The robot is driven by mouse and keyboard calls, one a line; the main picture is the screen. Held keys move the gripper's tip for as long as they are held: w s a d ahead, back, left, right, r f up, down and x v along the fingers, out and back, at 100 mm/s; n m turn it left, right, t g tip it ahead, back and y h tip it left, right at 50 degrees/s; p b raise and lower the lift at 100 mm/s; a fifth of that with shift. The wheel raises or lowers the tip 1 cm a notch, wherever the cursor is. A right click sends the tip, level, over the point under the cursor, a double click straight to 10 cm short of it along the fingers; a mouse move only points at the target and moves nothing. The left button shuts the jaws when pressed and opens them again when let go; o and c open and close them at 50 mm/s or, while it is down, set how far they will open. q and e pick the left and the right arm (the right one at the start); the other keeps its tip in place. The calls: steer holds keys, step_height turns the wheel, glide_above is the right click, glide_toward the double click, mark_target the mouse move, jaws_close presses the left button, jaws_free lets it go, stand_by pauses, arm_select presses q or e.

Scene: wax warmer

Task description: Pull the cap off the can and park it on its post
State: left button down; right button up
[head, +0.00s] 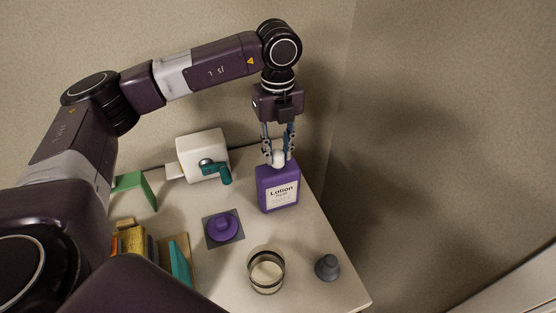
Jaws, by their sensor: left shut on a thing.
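My left gripper (278,157) points down above the purple lotion bottle (279,189) near the table's right edge. Its fingers are shut on a white rounded cap (278,159) at the bottle's top. I cannot tell whether the cap still touches the bottle. A round can-like container (266,284) with a dark rim and pale inside stands near the front. A grey post-like piece (327,267) with a wide base stands to its right. My right gripper is out of view.
A purple knobbed piece (222,227) sits on a grey square pad. Behind it is a white box (203,157) with a teal lever (217,172). A green piece (135,187) and several upright book-like items (135,240) stand at left. Walls close the back and right.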

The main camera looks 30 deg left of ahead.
arm_select(q)
steer(key=shift+r+p, duration=1)
steer(key=shift+r, duration=1)
steer(key=shift+f, duration=0.1)
steer(key=shift+s+d+b, duration=0.6)
steer(key=shift+s+d, duration=2.35)
steer(key=shift+d, duration=2.05)
steer(key=shift+s+d+b, duration=0.6)
steer(key=shift+s+d, duration=2.35)
steer(key=shift+d, duration=2.05)
step_height(320, 180, down, 13)
steer(key=b, duration=1.2)
steer(key=shift+d+b, duration=0.1)
steer(key=shift+b, duration=0.25)
